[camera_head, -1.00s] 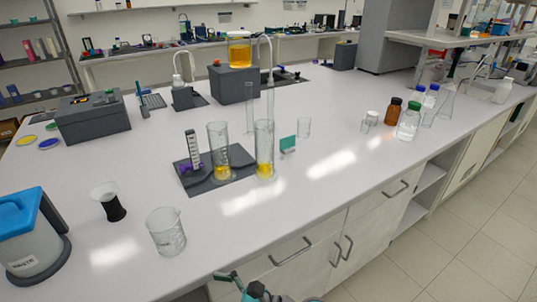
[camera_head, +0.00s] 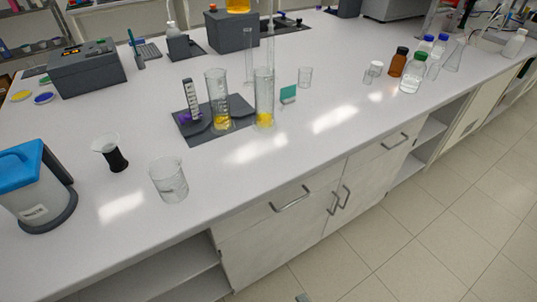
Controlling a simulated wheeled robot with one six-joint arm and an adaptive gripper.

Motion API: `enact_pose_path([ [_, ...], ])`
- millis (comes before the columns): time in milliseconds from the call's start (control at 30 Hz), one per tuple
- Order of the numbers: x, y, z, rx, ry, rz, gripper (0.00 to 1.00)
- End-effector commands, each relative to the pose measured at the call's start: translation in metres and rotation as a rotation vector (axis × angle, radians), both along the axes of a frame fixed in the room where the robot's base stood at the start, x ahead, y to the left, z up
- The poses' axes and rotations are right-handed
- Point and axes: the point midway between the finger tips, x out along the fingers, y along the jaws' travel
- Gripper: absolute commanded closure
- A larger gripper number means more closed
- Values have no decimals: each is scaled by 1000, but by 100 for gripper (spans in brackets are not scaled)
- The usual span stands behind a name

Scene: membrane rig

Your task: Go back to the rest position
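My gripper is not in view in the head view. A small grey piece shows at the bottom edge, too little to identify. The rig on the white bench (camera_head: 330,150) has a dark grey base plate (camera_head: 239,104). On it stand a glass cylinder with yellow liquid (camera_head: 218,100) and a white scale strip with a purple part (camera_head: 191,100). A second glass cylinder with yellow liquid (camera_head: 264,98) stands at the plate's right edge.
Several bottles, including a brown bottle (camera_head: 398,62), stand at the right. The floor (camera_head: 420,230) before the cabinets is clear.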

Motion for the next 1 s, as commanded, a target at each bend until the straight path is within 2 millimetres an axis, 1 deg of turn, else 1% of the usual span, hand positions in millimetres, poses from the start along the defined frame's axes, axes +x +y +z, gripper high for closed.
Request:
enact_pose_path([
  [33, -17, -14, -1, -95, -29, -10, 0],
  [167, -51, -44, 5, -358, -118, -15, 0],
  [300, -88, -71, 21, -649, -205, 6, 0],
  [433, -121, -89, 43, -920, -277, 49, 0],
  [500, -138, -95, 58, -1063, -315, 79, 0],
  [600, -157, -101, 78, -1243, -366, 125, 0],
  [700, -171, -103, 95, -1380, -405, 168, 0],
  [800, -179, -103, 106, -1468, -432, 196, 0],
  [900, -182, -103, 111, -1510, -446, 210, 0],
  [1000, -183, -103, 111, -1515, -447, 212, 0],
])
